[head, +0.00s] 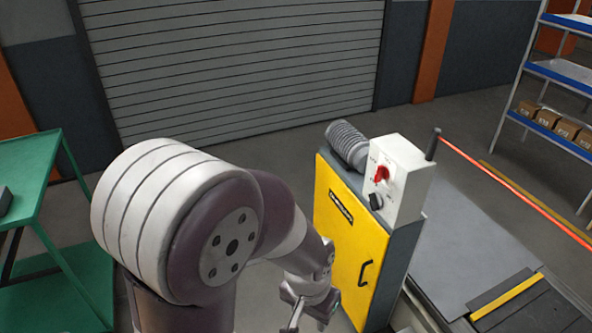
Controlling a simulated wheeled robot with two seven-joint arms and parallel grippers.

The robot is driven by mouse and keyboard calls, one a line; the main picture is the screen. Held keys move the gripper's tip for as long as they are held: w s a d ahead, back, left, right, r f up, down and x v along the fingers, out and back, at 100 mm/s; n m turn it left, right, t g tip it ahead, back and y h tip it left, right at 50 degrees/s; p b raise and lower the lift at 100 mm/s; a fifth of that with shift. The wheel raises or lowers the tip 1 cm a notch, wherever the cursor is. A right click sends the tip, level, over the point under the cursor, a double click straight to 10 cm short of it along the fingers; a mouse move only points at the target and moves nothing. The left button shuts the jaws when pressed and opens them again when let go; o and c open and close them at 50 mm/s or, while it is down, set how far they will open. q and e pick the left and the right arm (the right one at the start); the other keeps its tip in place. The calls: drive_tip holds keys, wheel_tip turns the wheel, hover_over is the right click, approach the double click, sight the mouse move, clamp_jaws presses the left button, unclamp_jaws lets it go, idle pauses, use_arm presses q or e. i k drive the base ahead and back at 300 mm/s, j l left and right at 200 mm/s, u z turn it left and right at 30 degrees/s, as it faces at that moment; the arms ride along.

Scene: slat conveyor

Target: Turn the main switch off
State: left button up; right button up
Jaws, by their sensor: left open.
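The main switch (381,174) is a red rotary handle on the front of a white control box (411,176). The box stands on top of a yellow cabinet (345,238). A black knob (376,202) sits just below the red handle. My left gripper (309,318) is at the lower middle of the head view, in front of the cabinet's lower left part and well below the switch. It is open, apart from the switch, and I see nothing in it. The exact angle of the red handle is too small to tell. My right gripper is not in view.
A black door handle (365,273) sticks out from the cabinet front. A grey ribbed motor (347,143) is behind the box. The conveyor (478,240) lies at right, with a red beam above it. A green cart (30,170) stands at left, a blue shelf (566,72) at far right.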

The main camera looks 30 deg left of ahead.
sight(382, 172)
drive_tip(key=u, duration=0.55)
drive_tip(key=i+j+z, duration=0.25)
drive_tip(key=i+j, duration=0.2)
drive_tip(key=i+j+z, duration=0.25)
drive_tip(key=j, duration=0.35)
drive_tip(key=i, duration=0.1)
